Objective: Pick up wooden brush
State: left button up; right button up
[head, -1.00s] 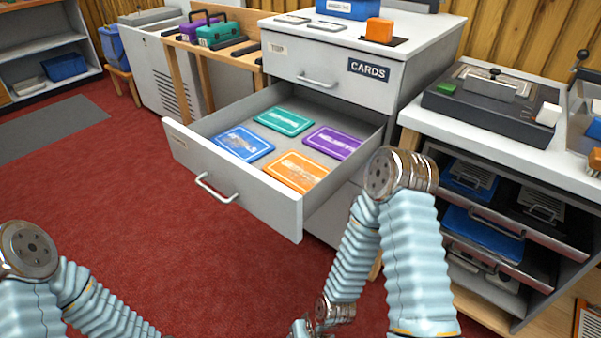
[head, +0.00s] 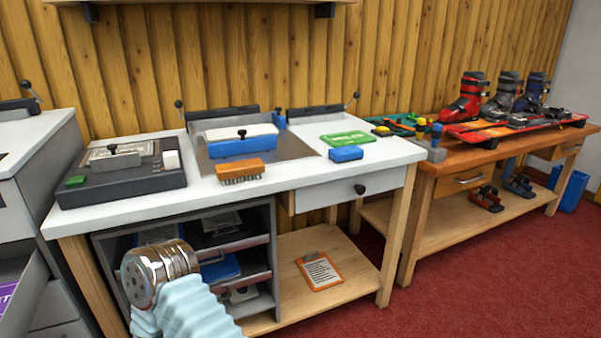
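A wooden brush (head: 240,171) with an orange-brown wooden back and bristles facing down lies on the white bench top (head: 305,178), near its front edge. It is in front of a grey metal plate and clear of any gripper. One of my arms shows at the bottom left of the head view, in front of the bench shelves, with its joint below the bench top. Neither of my grippers shows in this view.
A dark press (head: 120,185) stands left of the brush. A blue block (head: 346,154) and a green card (head: 347,138) lie to its right. A blue-and-white block (head: 241,143) sits behind it. An open drawer is at far left. Red carpet is free at lower right.

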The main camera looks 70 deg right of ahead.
aim_at(242, 170)
jog(key=k+z, duration=0.1)
jog(key=z, duration=0.4)
jog(key=l+z, duration=0.1)
jog(key=z, duration=0.35)
jog(key=k+l+z, duration=0.1)
jog(key=z, duration=0.4)
jog(key=i+j+z, duration=0.1)
jog(key=j+z, duration=0.35)
jog(key=k+u, duration=0.2)
jog(key=k, duration=0.15)
jog(key=i+u, duration=0.1)
jog(key=u, duration=0.3)
jog(key=l+u, duration=0.1)
jog(key=u, duration=0.3)
jog(key=i+l+u, duration=0.1)
jog(key=u, duration=0.25)
jog(key=i+l+u, duration=0.1)
jog(key=u, duration=0.3)
jog(key=k+l+z, duration=0.1)
jog(key=z, duration=0.3)
jog(key=l+z, duration=0.1)
jog(key=z, duration=0.3)
jog(key=k+l+z, duration=0.1)
jog(key=z, duration=0.3)
jog(key=j+z, duration=0.4)
jog(key=z, duration=0.15)
jog(key=i, duration=0.05)
